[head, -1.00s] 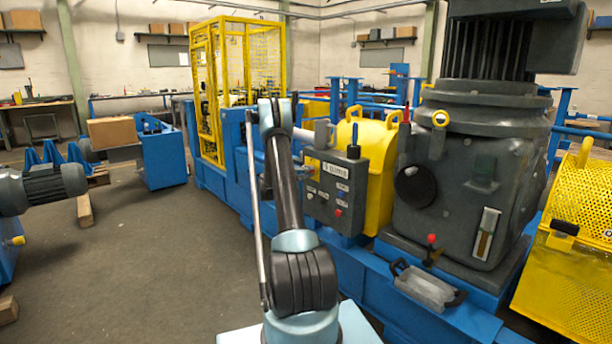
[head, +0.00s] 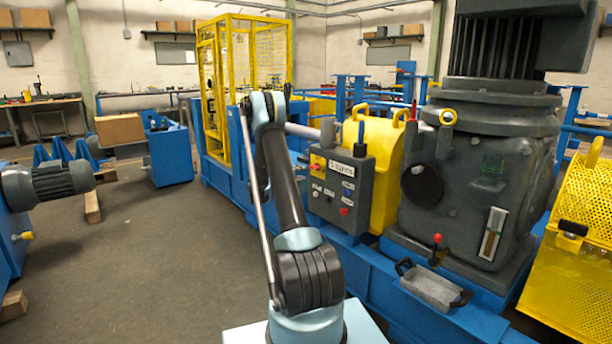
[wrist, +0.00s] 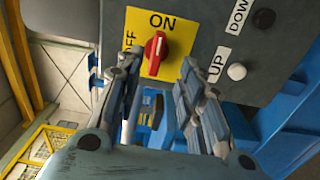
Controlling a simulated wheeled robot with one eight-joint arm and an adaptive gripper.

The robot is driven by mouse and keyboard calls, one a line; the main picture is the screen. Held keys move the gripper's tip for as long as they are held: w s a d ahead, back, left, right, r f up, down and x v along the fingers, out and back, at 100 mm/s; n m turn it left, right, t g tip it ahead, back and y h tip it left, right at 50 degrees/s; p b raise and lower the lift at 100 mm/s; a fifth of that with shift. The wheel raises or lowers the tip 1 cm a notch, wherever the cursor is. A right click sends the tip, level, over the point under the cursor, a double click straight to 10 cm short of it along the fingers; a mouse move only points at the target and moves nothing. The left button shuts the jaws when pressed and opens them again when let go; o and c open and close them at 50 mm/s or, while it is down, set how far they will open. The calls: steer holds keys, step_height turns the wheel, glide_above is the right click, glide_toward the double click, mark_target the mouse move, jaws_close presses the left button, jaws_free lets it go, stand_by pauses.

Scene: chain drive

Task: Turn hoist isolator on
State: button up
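The hoist isolator is a red rotary knob (wrist: 154,54) on a yellow plate (wrist: 181,40) marked ON at the top and OFF at the left. Its handle stands nearly upright in the wrist view, with its upper end just under ON. My gripper (wrist: 161,60) is open, with one finger on each side of the knob. I cannot tell whether either finger touches it. The left finger partly covers the OFF lettering. In the head view the isolator (head: 317,162) shows small at the upper left of the grey control box (head: 340,188).
A white button (wrist: 236,72) labelled UP and a black button (wrist: 263,18) labelled DOWN sit right of the isolator. A yellow guard (head: 385,165) and a large dark gear housing (head: 470,190) stand right of the box.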

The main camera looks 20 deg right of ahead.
steer(key=shift+v, duration=1.35)
steer(key=s+a+r+m+g+y, duration=0.1)
steer(key=s+a+r+y, duration=0.2)
steer(key=s, duration=0.6)
steer(key=s+r+g+y, duration=0.1)
steer(key=s+r+y, duration=0.1)
steer(key=s+r, duration=0.55)
steer(key=s+a+r+m+g+y, duration=0.1)
steer(key=s+a+r+y, duration=0.15)
steer(key=s, duration=0.75)
steer(key=s+a+f+y, duration=0.3)
steer(key=s+a+f, duration=0.1)
steer(key=s, duration=0.8)
steer(key=s+a+f+m+y, duration=0.1)
steer(key=s+a+f+y, duration=0.2)
steer(key=s, duration=0.9)
steer(key=s+a+f+g+y, duration=0.1)
steer(key=s+a+f+y, duration=0.2)
steer(key=s+a+f, duration=0.2)
steer(key=shift+s+a+m, duration=0.3)
steer(key=shift+s+a, duration=1.6)
steer(key=shift+s, duration=1.65)
steer(key=shift+y, duration=0.25)
